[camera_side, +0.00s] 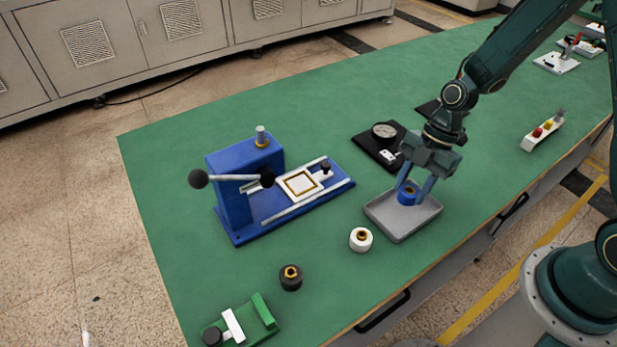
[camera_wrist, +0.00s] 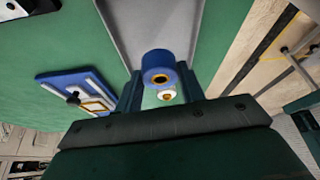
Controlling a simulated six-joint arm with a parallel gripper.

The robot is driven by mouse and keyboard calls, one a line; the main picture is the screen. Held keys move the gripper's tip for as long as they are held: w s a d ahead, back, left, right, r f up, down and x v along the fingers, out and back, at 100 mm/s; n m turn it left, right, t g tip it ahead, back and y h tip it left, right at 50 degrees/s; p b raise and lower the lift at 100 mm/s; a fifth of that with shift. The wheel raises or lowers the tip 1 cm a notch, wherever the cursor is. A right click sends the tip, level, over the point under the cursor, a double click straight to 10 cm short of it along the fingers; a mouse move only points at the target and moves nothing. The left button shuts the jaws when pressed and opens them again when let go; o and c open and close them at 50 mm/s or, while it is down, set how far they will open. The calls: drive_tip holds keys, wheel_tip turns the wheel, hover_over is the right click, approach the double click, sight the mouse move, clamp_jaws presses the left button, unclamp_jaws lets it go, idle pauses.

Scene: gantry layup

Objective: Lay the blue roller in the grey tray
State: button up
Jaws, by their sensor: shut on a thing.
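The blue roller (camera_side: 407,194) is between the fingers of my gripper (camera_side: 414,190), which is shut on it. In the side view the roller is upright, over the grey tray (camera_side: 399,234). I cannot tell whether it touches the tray floor. In the wrist view the blue roller (camera_wrist: 157,66) shows its end with a gold-coloured core, between my two fingers (camera_wrist: 160,90), with the grey tray (camera_wrist: 133,25) behind it.
A white roller (camera_side: 361,240) stands just left of the tray, and a black one (camera_side: 291,277) farther left. A blue press (camera_side: 235,190) with a lever is at the left. A dial gauge on a black base (camera_side: 372,147) is behind the tray. A green fixture (camera_side: 250,322) is at front left.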

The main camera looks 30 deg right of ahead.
sight(409, 198)
drive_tip(key=shift+f, duration=1.95)
drive_tip(key=shift+f, duration=0.15)
drive_tip(key=o, duration=1.1)
drive_tip(key=v, duration=1.2)
drive_tip(key=shift+r, duration=0.25)
